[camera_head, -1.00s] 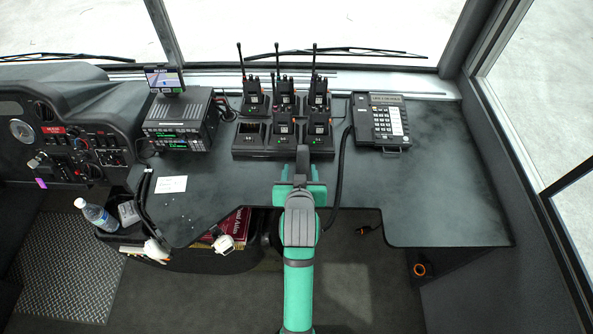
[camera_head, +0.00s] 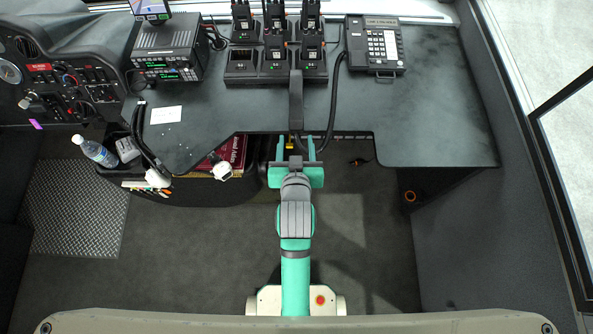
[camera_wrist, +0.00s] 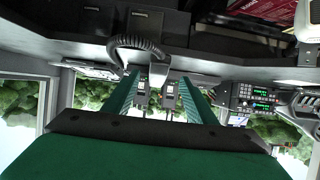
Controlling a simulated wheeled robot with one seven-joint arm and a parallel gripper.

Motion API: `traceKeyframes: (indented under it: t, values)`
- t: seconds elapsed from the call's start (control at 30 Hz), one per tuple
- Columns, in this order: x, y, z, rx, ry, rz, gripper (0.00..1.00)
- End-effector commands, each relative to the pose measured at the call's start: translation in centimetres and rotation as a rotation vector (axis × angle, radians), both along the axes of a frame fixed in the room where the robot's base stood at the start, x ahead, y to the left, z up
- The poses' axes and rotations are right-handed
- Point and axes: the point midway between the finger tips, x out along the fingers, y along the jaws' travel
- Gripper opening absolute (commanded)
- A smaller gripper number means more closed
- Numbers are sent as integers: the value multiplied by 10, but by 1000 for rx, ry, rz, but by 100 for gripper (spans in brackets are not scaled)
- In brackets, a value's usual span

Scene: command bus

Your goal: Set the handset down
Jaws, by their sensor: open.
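The dark handset (camera_head: 296,100) lies lengthwise on the front part of the desk, its near end at the front edge. Its coiled cord (camera_head: 333,105) runs along its right side up to the desk phone (camera_head: 375,45). My gripper (camera_head: 296,148) is open and empty just in front of the desk edge, in line with the handset and apart from it. In the wrist view, the open fingers (camera_wrist: 162,88) flank the handset's dark end (camera_wrist: 158,73), which lies beyond them. The cord (camera_wrist: 135,45) arches above it there.
Several radios stand in a charger (camera_head: 245,72) behind the handset. A radio unit (camera_head: 168,50) and a white paper (camera_head: 167,115) are on the left. The desk (camera_head: 430,110) is clear on the right.

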Motion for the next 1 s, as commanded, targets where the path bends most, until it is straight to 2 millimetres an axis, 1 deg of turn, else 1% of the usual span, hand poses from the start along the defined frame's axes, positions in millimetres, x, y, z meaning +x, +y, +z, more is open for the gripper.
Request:
traceKeyframes:
  t: [0.03,0.13,0.27,0.3,0.37,0.4,0.57,0.7,0.8,0.9,1.0]
  values:
    - [-17,0,-11,0,0,0,51]
    - [-43,-1,-23,0,-24,-2,51]
    - [-80,-1,-33,0,-55,-3,51]
    - [-92,-1,-36,-1,-64,-4,51]
    - [-110,-1,-37,-1,-79,-4,51]
    - [-122,-2,-38,-1,-88,-4,51]
    - [-171,-4,-35,-2,-127,-10,51]
    - [-213,-4,-26,-4,-160,-12,51]
    - [-237,-4,-17,-5,-181,-8,51]
    - [-255,-3,-9,-5,-199,-5,51]
    - [-265,-2,-4,-5,-210,-5,51]
